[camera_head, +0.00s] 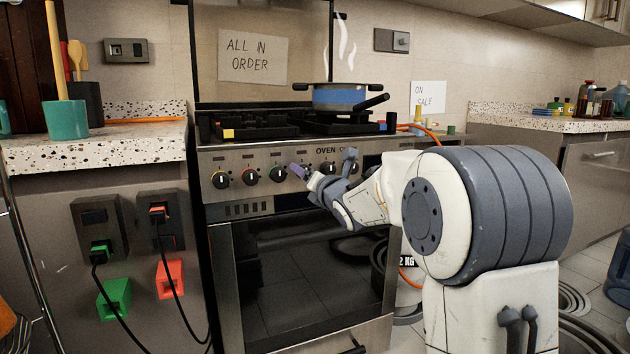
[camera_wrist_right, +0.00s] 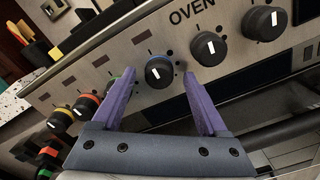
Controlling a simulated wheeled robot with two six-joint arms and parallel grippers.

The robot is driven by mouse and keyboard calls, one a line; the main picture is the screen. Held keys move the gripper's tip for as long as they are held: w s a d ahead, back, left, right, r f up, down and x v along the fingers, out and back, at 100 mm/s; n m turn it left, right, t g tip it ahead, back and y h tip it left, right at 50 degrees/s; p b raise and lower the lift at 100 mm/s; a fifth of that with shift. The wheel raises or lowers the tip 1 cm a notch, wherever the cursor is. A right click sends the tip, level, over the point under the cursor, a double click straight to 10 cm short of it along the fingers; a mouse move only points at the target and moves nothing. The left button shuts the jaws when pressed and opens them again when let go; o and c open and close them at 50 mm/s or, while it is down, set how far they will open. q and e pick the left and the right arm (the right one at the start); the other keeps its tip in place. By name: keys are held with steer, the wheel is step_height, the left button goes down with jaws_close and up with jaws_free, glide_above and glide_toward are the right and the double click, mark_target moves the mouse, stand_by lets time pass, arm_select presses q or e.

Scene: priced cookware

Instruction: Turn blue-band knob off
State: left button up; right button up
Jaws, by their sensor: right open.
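The blue-band knob (camera_wrist_right: 158,72) is on the oven's front panel, a black knob with a thin blue ring and a white mark. In the right wrist view it appears between the two purple fingertips of my right gripper (camera_wrist_right: 158,75). The fingers are open with a gap on each side; I cannot tell how far they reach past the knob's face. In the head view my right gripper (camera_head: 323,163) is at the panel and largely hides this knob. A steaming pot with a blue band (camera_head: 340,96) stands on the stove top. My left gripper is not in view.
To the left are the green-band knob (camera_head: 278,174), red-band knob (camera_head: 250,176) and yellow-band knob (camera_head: 220,179). Plain black oven knobs (camera_wrist_right: 209,49) are close on the right. The oven door handle runs below the panel. A counter (camera_head: 95,152) stands left of the stove.

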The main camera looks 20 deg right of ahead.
steer(key=s+p, duration=0.1)
steer(key=s, duration=0.8)
steer(key=shift+s+d, duration=0.2)
steer(key=shift+s, duration=0.15)
